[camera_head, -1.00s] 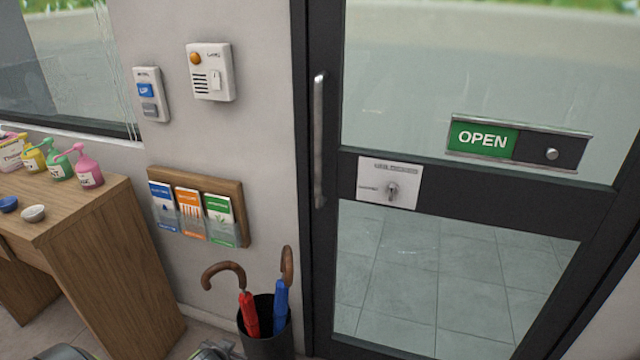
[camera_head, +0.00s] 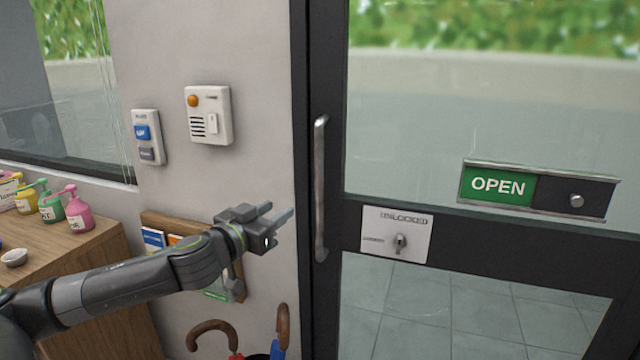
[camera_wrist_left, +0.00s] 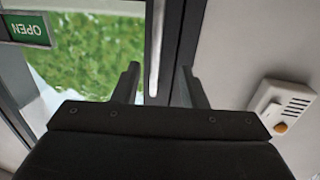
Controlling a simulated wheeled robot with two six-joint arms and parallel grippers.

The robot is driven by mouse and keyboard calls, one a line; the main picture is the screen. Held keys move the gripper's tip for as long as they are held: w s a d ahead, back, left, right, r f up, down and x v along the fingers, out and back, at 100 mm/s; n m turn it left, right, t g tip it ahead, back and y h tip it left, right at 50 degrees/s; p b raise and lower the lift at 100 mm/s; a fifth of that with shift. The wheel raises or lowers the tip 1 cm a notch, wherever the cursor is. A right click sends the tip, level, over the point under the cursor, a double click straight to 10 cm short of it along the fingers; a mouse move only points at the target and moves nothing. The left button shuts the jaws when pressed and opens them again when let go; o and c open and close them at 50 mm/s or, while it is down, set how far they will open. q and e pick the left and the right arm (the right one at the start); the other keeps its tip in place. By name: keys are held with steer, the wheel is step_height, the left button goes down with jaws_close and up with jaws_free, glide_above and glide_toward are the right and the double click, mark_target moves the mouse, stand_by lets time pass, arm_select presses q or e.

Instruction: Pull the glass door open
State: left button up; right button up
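The glass door (camera_head: 470,110) has a dark frame and stands shut. Its vertical metal bar handle (camera_head: 320,188) is on the door's left side; the handle also shows in the left wrist view (camera_wrist_left: 155,50). My left gripper (camera_head: 280,214) is just left of the handle, in front of the wall, apart from it. In the left wrist view its two fingers (camera_wrist_left: 160,85) are spread with nothing held, and the handle shows beyond and between them. A lock plate (camera_head: 397,235) marked "UNLOCKED" has a key in it. My right gripper is not in view.
An OPEN slider sign (camera_head: 537,190) is on the door. A white intercom box (camera_head: 209,115) and a switch (camera_head: 148,137) are on the wall. A leaflet rack (camera_head: 160,222) is partly behind my left arm. Umbrellas (camera_head: 281,335) stand below. A wooden counter (camera_head: 75,255) with bottles is left.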

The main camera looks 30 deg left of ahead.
mark_target(317, 182)
arm_select(q)
steer(key=w+p, duration=0.1)
steer(key=w, duration=1)
steer(key=w+p, duration=0.1)
steer(key=w, duration=0.5)
steer(key=shift+w+a+r+p, duration=0.2)
steer(key=shift+a+r+p, duration=0.1)
steer(key=shift+r, duration=0.1)
jaws_close()
